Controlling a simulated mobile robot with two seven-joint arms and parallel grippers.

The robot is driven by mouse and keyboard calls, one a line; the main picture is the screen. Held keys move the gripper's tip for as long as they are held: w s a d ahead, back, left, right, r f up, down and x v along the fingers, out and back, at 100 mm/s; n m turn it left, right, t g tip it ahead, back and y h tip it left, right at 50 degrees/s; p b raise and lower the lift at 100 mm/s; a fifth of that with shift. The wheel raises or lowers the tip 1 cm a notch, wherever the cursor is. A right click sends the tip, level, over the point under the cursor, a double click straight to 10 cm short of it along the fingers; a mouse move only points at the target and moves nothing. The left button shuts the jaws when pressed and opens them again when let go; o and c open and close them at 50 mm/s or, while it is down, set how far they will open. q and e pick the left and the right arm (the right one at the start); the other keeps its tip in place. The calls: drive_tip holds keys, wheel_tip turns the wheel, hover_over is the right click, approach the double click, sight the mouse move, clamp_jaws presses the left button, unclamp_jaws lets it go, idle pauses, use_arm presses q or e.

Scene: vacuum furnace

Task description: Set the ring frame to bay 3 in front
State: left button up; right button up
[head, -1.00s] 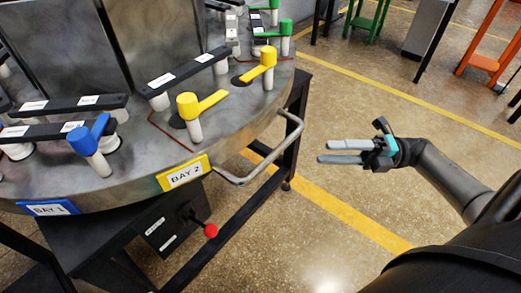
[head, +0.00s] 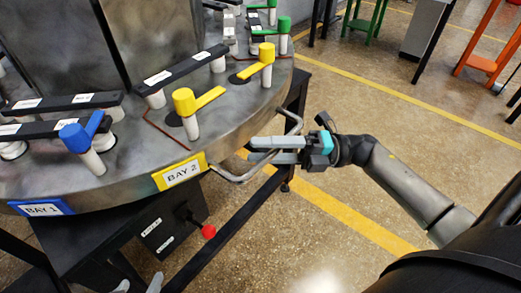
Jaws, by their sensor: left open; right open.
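The ring frame is the round grey metal table (head: 225,125) at left. The yellow BAY 2 plate (head: 181,172) faces front on its rim, with the blue BAY 1 plate (head: 42,208) to its left. Green-handled clamps (head: 284,35) stand further round at the back; no BAY 3 plate is visible. A bent metal handle (head: 238,179) sticks out from the rim, right of BAY 2. My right gripper (head: 252,149) is open at this handle, its fingers overlapping the bar; I cannot tell whether they touch. My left gripper (head: 138,286) is open at the bottom edge, only its fingertips showing.
A red-knobbed lever (head: 208,231) sticks out from a black box (head: 168,223) under the rim. Yellow clamps (head: 185,102) and blue clamps (head: 76,138) stand on the table. A dark support frame (head: 240,212) runs below it.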

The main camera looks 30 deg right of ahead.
drive_tip(key=shift+w+a+r, duration=0.1)
drive_tip(key=shift+w+a, duration=0.05)
drive_tip(key=shift+a, duration=0.2)
clamp_jaws()
idle(1.3)
